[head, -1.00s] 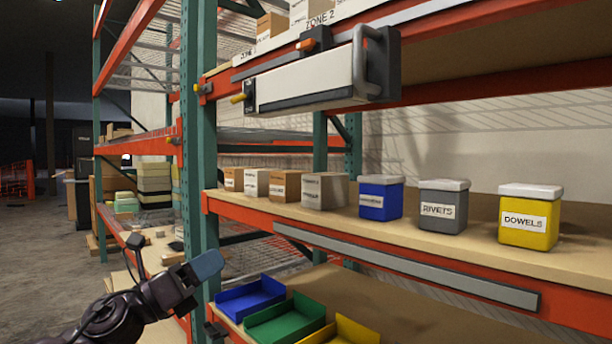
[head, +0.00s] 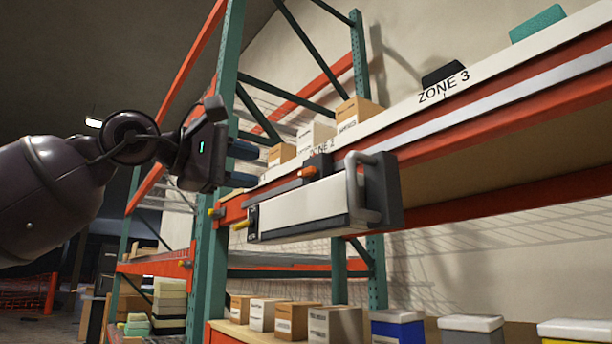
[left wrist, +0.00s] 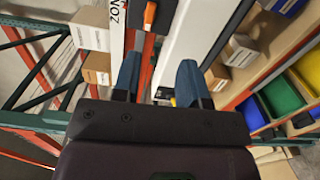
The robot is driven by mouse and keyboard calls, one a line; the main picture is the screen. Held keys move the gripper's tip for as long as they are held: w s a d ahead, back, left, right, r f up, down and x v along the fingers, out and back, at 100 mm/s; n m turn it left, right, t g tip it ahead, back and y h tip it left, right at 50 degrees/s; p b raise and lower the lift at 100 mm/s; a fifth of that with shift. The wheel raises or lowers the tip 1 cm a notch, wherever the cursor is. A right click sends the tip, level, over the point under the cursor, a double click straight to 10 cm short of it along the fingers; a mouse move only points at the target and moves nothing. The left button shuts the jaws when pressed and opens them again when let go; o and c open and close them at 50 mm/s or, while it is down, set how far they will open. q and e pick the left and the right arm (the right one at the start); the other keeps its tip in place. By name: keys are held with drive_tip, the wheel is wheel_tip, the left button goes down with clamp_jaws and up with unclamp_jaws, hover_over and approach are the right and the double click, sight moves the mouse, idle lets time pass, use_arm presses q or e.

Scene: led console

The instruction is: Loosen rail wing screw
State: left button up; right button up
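An orange wing screw (head: 306,172) sits on a dark clamp (head: 318,163) at the rail above a white console (head: 305,207) with a grey handle. The orange piece also shows in the left wrist view (left wrist: 149,16). My left gripper (head: 247,165) is raised to the left of the clamp, pointing right, apart from it. Its two blue fingertips are spread with nothing between them, as the left wrist view (left wrist: 158,80) shows. A yellow knob (head: 241,225) sticks out from the console's left end. My right gripper is out of view.
The console hangs on an orange rack beam beside a green upright (head: 210,270). Boxes (head: 358,114) stand on the shelf behind the rail. More boxes and lidded bins (head: 398,328) stand on the shelf below. The space in front of the console is clear.

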sight(304, 172)
use_arm(q)
drive_tip(key=shift+t, duration=0.3)
drive_tip(key=x, duration=0.3)
drive_tip(key=r+p+x, duration=0.1)
drive_tip(key=x, duration=0.2)
drive_tip(key=p+x, duration=0.1)
drive_tip(key=x, duration=0.2)
drive_tip(key=shift+r, duration=0.2)
drive_tip(key=shift+w+d+f, duration=0.1)
drive_tip(key=shift+w+d, duration=0.2)
drive_tip(key=shift+d, duration=0.2)
drive_tip(key=c, duration=0.5)
clamp_jaws()
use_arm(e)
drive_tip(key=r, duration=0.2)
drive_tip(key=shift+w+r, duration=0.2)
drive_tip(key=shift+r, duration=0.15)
